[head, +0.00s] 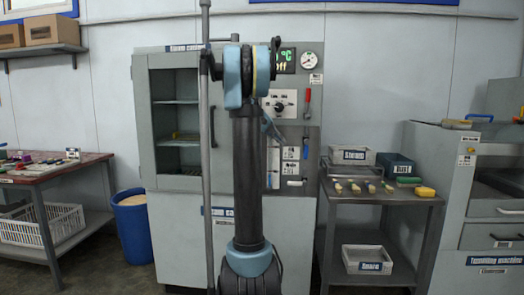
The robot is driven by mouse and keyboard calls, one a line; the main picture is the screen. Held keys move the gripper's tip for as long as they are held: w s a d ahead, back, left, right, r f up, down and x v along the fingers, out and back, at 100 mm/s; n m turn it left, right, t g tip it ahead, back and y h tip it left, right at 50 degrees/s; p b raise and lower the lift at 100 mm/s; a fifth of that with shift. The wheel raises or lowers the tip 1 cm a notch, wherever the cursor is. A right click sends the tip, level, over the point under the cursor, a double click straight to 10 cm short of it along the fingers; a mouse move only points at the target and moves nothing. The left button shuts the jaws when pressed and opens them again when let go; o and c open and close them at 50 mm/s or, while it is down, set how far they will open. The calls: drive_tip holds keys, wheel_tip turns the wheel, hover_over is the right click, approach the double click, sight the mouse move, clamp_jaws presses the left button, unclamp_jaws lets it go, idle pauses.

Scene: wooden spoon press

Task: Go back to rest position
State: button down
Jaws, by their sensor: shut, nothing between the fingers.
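My arm stands upright in the middle of the head view, with a dark tube and blue joints at its top and bottom. Its upper part is folded and foreshortened in front of the grey steam cabinet (175,225). I cannot make out my gripper's fingers; they seem hidden behind or among the upper links. The cabinet's left compartment stands open and shows shelves (178,102) with something yellowish on a lower one. Its panel (309,133) carries a green display (285,62) reading "Off", a round gauge (308,60), a knob (280,107) and a red-handled lever (307,97).
At right, a metal table (390,198) holds small wooden pieces, a yellow block (424,191), a grey bin (350,157) and a dark bin (396,164). A tumbling machine (440,158) stands beyond. At left are a workbench (45,172) and a blue barrel (133,228).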

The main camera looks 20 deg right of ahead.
drive_tip(key=s+a+f+n+t+y, duration=0.1)
drive_tip(key=s+a+f+y, duration=0.1)
drive_tip(key=s+a+f, duration=0.5)
drive_tip(key=s+a+f+n+t+y, duration=0.2)
drive_tip(key=s+a+f, duration=0.1)
drive_tip(key=s+a, duration=0.85)
drive_tip(key=s+a+f+n+y, duration=0.1)
drive_tip(key=s+a+f+y, duration=0.1)
drive_tip(key=s+a+f, duration=0.5)
drive_tip(key=s+a+f+t+y, duration=0.1)
drive_tip(key=s+a+f+y, duration=0.2)
drive_tip(key=s+a+f, duration=0.5)
drive_tip(key=s+f, duration=0.3)
drive_tip(key=f, duration=0.2)
drive_tip(key=shift+s+a+n, duration=0.15)
drive_tip(key=shift+a+n, duration=0.05)
drive_tip(key=shift+n, duration=0.2)
drive_tip(key=shift+f, duration=0.1)
drive_tip(key=shift+w+f, duration=0.2)
drive_tip(key=shift+w, duration=0.25)
